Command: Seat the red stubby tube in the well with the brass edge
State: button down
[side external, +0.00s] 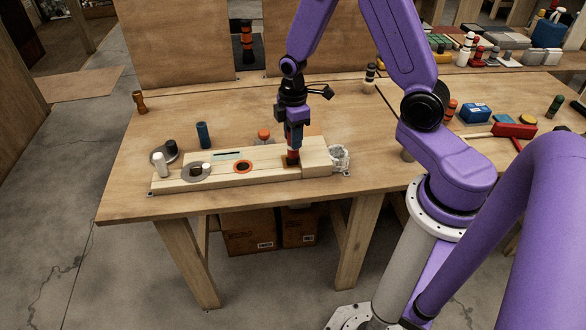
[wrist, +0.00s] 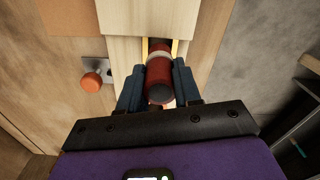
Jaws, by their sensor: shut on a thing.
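The red stubby tube (wrist: 161,81) has a pale band and a dark end cap. In the wrist view it stands between the two blue fingers of my gripper (wrist: 158,88), which is shut on it. The well with the brass edge (wrist: 175,47) shows as a dark slot with yellow sides at the tube's far end. In the side view my gripper (side external: 292,148) holds the tube (side external: 292,157) upright over the wooden block, at the brass-edged well (side external: 287,165). The tube's lower end is at the opening; I cannot tell how deep it sits.
The wooden block (side external: 220,182) also has an orange-ringed hole (side external: 243,166) and a grey-ringed one (side external: 197,173). A blue tube (side external: 203,135), a white tube (side external: 161,165) and an orange-capped piece (side external: 263,135) stand nearby. Crumpled clear material (side external: 340,157) lies at its right end.

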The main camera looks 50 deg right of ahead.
jog(key=shift+f, duration=0.9)
jog(key=shift+f, duration=1.6)
dwell(1.7)
jog(key=c, duration=0.7)
grip_release()
notch_tip(320, 180, up, 17)
jog(key=shift+r, duration=0.2)
dwell(0.4)
